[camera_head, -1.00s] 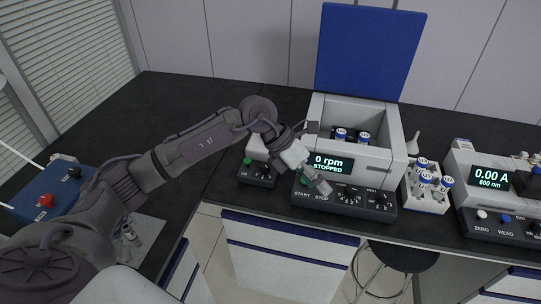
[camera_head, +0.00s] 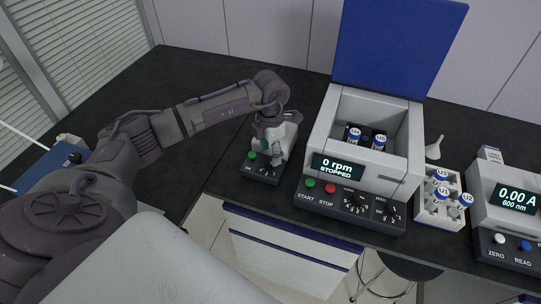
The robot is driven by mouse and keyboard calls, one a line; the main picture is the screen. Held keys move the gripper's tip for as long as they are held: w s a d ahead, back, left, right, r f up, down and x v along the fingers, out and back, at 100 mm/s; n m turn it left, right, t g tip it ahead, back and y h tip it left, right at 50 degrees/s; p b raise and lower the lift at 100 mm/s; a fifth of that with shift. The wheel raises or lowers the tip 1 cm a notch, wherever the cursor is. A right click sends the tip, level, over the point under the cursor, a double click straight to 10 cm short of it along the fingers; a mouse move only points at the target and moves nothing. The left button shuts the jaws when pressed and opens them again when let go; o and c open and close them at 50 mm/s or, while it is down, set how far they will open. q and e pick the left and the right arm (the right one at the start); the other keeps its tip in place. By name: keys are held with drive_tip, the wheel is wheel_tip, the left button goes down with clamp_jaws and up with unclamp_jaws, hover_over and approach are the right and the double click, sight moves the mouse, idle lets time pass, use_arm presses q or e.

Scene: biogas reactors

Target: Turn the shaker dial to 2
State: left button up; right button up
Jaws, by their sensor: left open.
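A small device with a dark control panel (camera_head: 261,175) stands at the left of the bench equipment and appears to be the shaker. It has a green button (camera_head: 252,155) on its left side. My left gripper (camera_head: 273,161) is open and points down over the right part of this panel. Its fingers are at or just above the place of the dial, so the dial and its setting are mostly hidden. I cannot tell whether the fingers touch the dial. My right gripper is not in view.
A centrifuge (camera_head: 318,135) with its blue lid (camera_head: 398,45) raised stands just right; its display reads 0 rpm, STOPPED. A white rack (camera_head: 431,213) holds several blue-capped tubes. A photometer (camera_head: 512,200) stands far right. The dark bench (camera_head: 190,75) is clear at the back left.

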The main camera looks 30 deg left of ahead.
sight(270, 161)
use_arm(q)
wheel_tip(270, 161, down, 2)
drive_tip(key=shift+s+f, duration=0.1)
drive_tip(key=shift+f, duration=0.65)
drive_tip(key=c, duration=0.8)
clamp_jaws()
drive_tip(key=shift+f+m+b, duration=0.15)
drive_tip(key=shift+m+b, duration=2.05)
drive_tip(key=shift+b, duration=0.05)
drive_tip(key=m+b, duration=0.2)
drive_tip(key=m, duration=0.1)
drive_tip(key=shift+b, duration=0.35)
drive_tip(key=shift+m+b, duration=0.35)
drive_tip(key=shift+m, duration=0.35)
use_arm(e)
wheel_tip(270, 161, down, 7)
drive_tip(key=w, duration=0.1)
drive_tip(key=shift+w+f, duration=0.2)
use_arm(q)
drive_tip(key=shift+r, duration=0.2)
